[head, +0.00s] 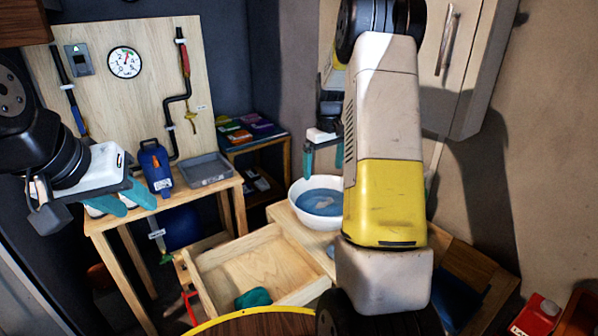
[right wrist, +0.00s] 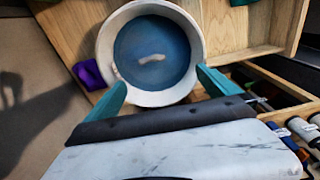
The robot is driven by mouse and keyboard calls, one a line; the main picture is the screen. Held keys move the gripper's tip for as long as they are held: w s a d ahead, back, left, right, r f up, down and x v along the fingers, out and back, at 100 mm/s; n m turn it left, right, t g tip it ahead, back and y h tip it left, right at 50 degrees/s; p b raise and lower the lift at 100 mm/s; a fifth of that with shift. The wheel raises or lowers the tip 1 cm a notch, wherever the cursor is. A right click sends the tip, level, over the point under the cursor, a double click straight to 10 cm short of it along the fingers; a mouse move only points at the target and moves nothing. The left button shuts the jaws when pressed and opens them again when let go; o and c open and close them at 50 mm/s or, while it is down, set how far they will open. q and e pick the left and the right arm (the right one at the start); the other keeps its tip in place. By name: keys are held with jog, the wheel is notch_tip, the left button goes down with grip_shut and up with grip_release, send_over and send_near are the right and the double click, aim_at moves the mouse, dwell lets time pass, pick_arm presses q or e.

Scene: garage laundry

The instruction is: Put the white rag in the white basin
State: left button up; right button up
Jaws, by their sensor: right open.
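The white basin (head: 296,196) stands on the light wood top behind the open drawer, with blue inside it. It also shows in the right wrist view (right wrist: 196,35). A small whitish elongated shape (right wrist: 152,59) lies in the blue; I cannot tell for sure that it is the white rag. My right gripper (head: 324,152) is open above the basin, and its teal fingers show at either side of the near rim in the right wrist view (right wrist: 160,82), with nothing between them. My left gripper (head: 124,200) is at the left over the small table, its fingers apart and empty.
An open wooden drawer (head: 225,268) holds a teal cloth (head: 253,298). The small table (head: 200,196) carries a blue container (head: 156,170), a grey tray (head: 206,168) and whitish items partly hidden by my left gripper. A purple item (right wrist: 88,73) lies beside the basin.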

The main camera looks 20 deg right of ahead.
jog(key=s+a+r+t, duration=0.2)
jog(key=s+a+r, duration=0.4)
jog(key=r, duration=0.4)
jog(key=s+a+r+m+t, duration=0.1)
jog(key=s+a+r, duration=0.1)
jog(key=s, duration=0.6)
jog(key=s+a+r+m+t+y, duration=0.1)
jog(key=s+a, duration=0.3)
jog(key=s, duration=0.4)
jog(key=s+a+r+t+y, duration=0.1)
jog(key=s+a+r, duration=0.2)
jog(key=s, duration=0.4)
jog(key=shift+s+r+m+t, duration=0.3)
jog(key=shift+s+r+m, duration=0.05)
jog(key=shift+s+m, duration=0.05)
